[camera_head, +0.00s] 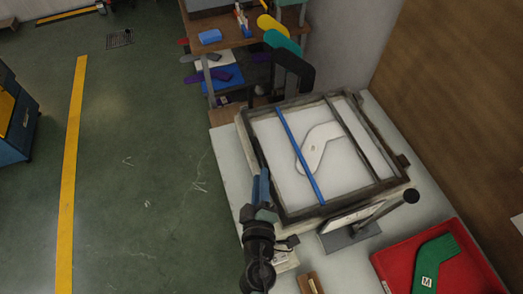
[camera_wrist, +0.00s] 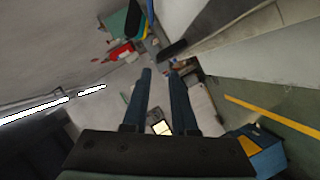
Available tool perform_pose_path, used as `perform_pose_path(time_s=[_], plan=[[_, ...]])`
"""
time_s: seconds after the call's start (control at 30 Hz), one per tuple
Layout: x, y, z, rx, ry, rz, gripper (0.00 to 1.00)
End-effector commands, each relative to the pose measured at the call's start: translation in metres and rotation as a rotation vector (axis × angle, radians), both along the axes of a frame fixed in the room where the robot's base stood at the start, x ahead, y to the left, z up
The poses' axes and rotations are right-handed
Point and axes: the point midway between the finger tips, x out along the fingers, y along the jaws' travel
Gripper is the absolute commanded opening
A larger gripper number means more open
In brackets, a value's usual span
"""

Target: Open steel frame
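The dark steel frame (camera_head: 279,207) lies flat over a pale base on the white table in the head view. A blue bar (camera_head: 300,155) and a darker bar run across it. A white sock-shaped board (camera_head: 312,152) shows inside it. My gripper (camera_head: 260,175) is at the frame's left edge, near its front left corner; I cannot tell whether it touches. In the wrist view my gripper (camera_wrist: 161,75) has its two blue fingers apart with nothing between them. The frame is not clearly recognisable in the wrist view.
A red tray (camera_head: 390,265) with a green sock-shaped piece (camera_head: 434,262) stands at the front right. A tilted panel on a stand (camera_head: 350,221) is just in front of the frame. Shelves (camera_head: 245,45) with coloured pieces stand behind. Open floor (camera_head: 150,150) lies to the left.

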Motion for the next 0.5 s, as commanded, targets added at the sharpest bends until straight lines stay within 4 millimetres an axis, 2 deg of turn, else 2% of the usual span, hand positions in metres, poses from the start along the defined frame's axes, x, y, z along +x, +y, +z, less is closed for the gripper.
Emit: perform_pose_path(time_s=[0.2, 0.5], plan=[[0.04, -0.001, -0.007, -0.002, -0.004, 0.001, 0.26], [0.078, -0.003, -0.017, -0.001, -0.002, 0.0, 0.26]])
